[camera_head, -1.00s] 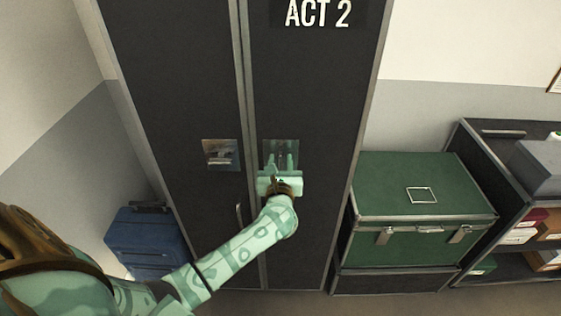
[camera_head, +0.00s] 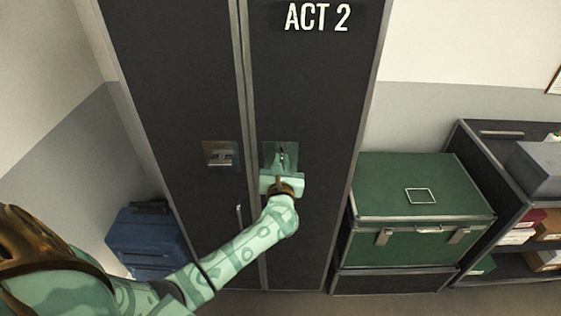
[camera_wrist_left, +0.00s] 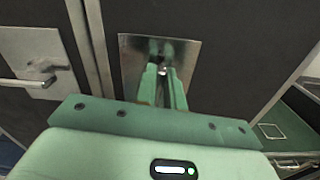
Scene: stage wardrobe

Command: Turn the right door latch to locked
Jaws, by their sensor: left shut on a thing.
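The right door latch sits on a metal plate (camera_head: 291,150) on the dark right cabinet door (camera_head: 315,100). My left gripper (camera_head: 282,160) is at this plate, and its fingers hide most of the latch. In the left wrist view my left gripper (camera_wrist_left: 162,80) is shut on the latch, with a small bright end of the latch (camera_wrist_left: 162,71) between the fingertips. Which way the latch points is hard to tell. The left door latch (camera_head: 221,156) sits on its own plate, its handle lying crosswise. My right gripper is not in view.
A door handle (camera_head: 239,215) stands below the left latch. A green trunk (camera_head: 420,190) is right of the cabinet, beside a dark shelf unit (camera_head: 500,195) with boxes. A blue case (camera_head: 150,240) stands to the left on the floor.

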